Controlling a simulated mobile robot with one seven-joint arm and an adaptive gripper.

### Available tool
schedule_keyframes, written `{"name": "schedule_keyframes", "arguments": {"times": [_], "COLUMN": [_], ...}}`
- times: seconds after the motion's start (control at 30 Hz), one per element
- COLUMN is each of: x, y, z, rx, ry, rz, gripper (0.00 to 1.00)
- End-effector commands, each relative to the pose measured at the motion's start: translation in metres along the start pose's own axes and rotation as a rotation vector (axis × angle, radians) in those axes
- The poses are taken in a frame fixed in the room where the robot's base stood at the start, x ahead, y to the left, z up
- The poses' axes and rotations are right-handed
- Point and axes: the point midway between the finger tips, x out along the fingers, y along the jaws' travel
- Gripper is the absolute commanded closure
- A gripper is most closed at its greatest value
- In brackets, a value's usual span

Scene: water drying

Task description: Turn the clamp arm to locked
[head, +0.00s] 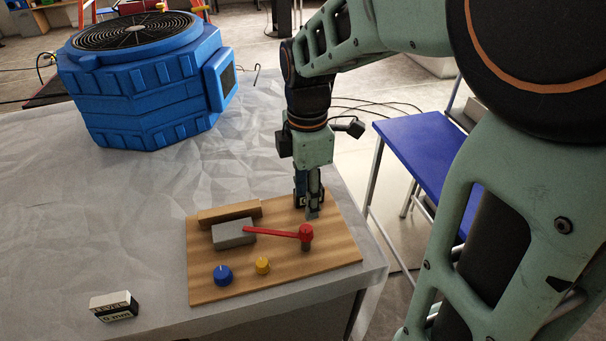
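The clamp arm is a red lever (272,233) on a wooden board (285,275). Its red round hub (306,233) sits on a short post at the board's right side. The lever points left from the hub, and its tip reaches over a grey block (234,234). My gripper (312,212) points down just behind the hub, near the board's back right edge. It appears apart from the lever. The fingers are small and seen partly edge-on, so I cannot tell how far they are open. No locked marking is readable.
A wooden strip (230,211) lies behind the grey block. A blue knob (222,274) and a yellow knob (262,266) stand at the board's front. A labelled box (114,306) is front left, a blue fan unit (145,85) back left. The table's right edge is close to the board.

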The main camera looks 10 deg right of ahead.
Motion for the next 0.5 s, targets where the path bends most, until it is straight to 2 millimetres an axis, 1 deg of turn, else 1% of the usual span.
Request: {"name": "schedule_keyframes", "arguments": {"times": [0.03, 0.1, 0.2, 0.5], "x": [-0.008, -0.016, -0.023, -0.026], "y": [0.001, 0.001, 0.000, 0.000], "z": [0.000, 0.000, 0.000, 0.000], "rx": [0.000, 0.000, -0.001, -0.001], "ry": [0.000, 0.000, 0.000, 0.000], "rz": [0.004, 0.003, 0.000, -0.001], "gripper": [0.60, 0.60, 0.60, 0.60]}}
